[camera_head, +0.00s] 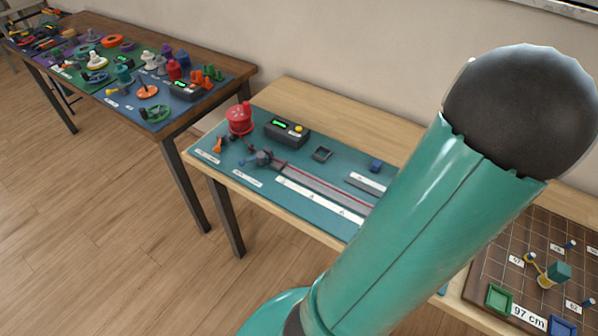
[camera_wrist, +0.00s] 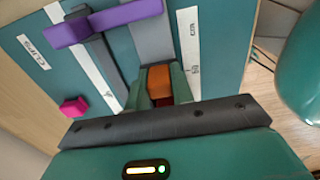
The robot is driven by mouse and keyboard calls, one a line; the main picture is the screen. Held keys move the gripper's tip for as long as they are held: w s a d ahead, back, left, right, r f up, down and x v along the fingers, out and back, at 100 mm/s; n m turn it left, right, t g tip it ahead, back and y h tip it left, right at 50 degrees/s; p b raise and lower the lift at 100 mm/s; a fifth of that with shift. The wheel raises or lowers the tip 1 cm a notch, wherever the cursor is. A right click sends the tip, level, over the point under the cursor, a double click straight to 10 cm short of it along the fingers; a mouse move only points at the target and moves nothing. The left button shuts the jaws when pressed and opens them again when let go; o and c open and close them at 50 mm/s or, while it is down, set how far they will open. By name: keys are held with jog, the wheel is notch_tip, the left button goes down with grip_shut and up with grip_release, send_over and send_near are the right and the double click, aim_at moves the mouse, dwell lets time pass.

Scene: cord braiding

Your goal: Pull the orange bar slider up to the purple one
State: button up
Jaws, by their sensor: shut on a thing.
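In the wrist view, the orange slider (camera_wrist: 159,80) sits on a grey track (camera_wrist: 152,40). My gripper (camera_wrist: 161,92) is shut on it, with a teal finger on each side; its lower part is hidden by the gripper. The purple slider (camera_wrist: 105,20) is farther up the picture, its bar lying crosswise over a dark rail and reaching the grey track. A gap of bare track shows between the orange and purple sliders. In the head view I cannot make out either slider or the gripper; my arm covers part of the board.
A pink block (camera_wrist: 73,106) lies left of the dark rail, near a white CLIPS label (camera_wrist: 34,53). In the head view, the teal board (camera_head: 232,168) holds a red spool (camera_head: 239,118) and a dark box (camera_head: 286,132). A crowded table (camera_head: 215,62) stands behind left.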

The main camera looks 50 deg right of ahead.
jog(key=shift+s+d, duration=0.15)
jog(key=shift+s, duration=1.15)
jog(key=shift+s+d, duration=0.1)
jog(key=shift+s, duration=1.15)
jog(key=o, duration=0.9)
notch_tip(320, 180, up, 7)
jog(key=shift+w, duration=0.1)
